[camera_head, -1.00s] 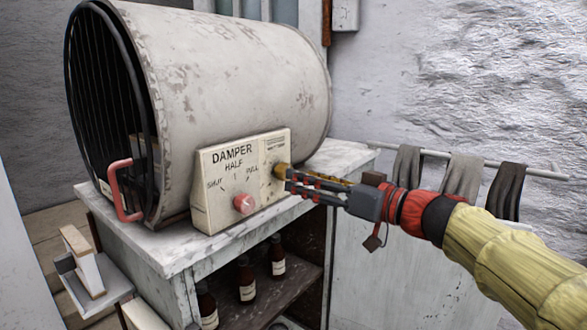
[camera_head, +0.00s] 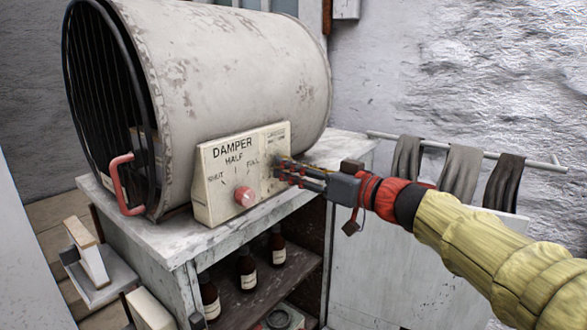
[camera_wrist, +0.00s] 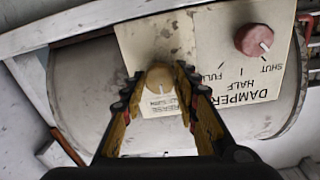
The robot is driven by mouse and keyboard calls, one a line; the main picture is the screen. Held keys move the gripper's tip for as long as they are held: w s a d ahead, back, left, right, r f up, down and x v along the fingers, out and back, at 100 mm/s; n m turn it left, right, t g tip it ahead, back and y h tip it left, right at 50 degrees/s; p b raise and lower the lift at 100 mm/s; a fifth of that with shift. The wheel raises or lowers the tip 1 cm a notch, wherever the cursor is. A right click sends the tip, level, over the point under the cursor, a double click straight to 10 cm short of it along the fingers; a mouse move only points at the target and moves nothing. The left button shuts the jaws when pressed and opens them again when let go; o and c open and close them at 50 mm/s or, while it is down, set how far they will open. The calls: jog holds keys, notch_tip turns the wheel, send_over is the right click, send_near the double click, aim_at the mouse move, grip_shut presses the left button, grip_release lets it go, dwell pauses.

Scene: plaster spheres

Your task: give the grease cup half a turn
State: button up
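The grease cup (camera_wrist: 159,79) is a round yellow-brown knob with a pale mark, on the cream panel (camera_wrist: 203,30) beside a printed label. It shows in the wrist view; in the head view my fingers hide it. My gripper (camera_wrist: 160,74) has one finger on either side of the cup, with a narrow gap visible at least on the left, so it looks open around it. In the head view my gripper (camera_head: 277,168) reaches the panel's right part from the right.
A red damper knob (camera_head: 245,196) sits left of the cup on the same panel, close by. Behind is a large pale drum (camera_head: 225,75) with a red handle (camera_head: 122,185), on a worn white cabinet (camera_head: 165,247). Bottles (camera_head: 247,272) stand below. Cloths (camera_head: 460,172) hang on a rail at right.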

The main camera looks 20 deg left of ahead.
jog(key=c, duration=0.6)
jog(key=shift+f+m+b, duration=0.1)
jog(key=shift+m+b, duration=0.2)
jog(key=shift+b, duration=0.25)
jog(key=shift+w+m+g+y+p, duration=0.1)
jog(key=shift+m+g+p, duration=0.3)
jog(key=shift+m, duration=5.4)
jog(key=shift+m+g+y+p, duration=0.1)
jog(key=shift+m+p, duration=0.6)
jog(key=shift+m, duration=5.1)
jog(key=shift+w+m+g+y+p, duration=0.15)
jog(key=shift+m+p, duration=0.4)
jog(key=shift+m, duration=5.25)
jog(key=shift+s, duration=0.1)
